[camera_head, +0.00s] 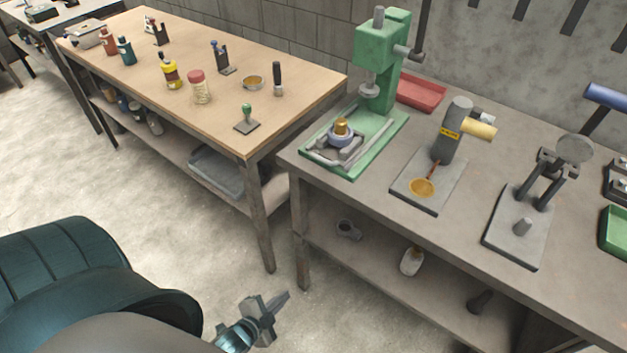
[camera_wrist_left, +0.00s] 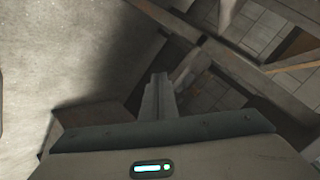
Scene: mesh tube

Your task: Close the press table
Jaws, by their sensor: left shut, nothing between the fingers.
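A green press (camera_head: 378,62) stands on the left end of the grey workbench. Its flat green base holds a grey fixture with a brass-topped round part (camera_head: 341,128) on it. The press spindle hangs above the base, with a gap between them. My left gripper (camera_head: 275,305) is low at the bottom of the head view, in front of the benches and apart from the press. It is shut and empty. In the left wrist view its closed fingers (camera_wrist_left: 158,95) point toward the floor and blurred bench parts. My right gripper is not in view.
The grey bench (camera_head: 380,205) also carries a device with a yellow cylinder (camera_head: 478,130), a dark lever stand (camera_head: 548,180) and a red tray (camera_head: 420,92). A wooden bench (camera_head: 185,75) with bottles and stamps stands left. Clear floor lies in front.

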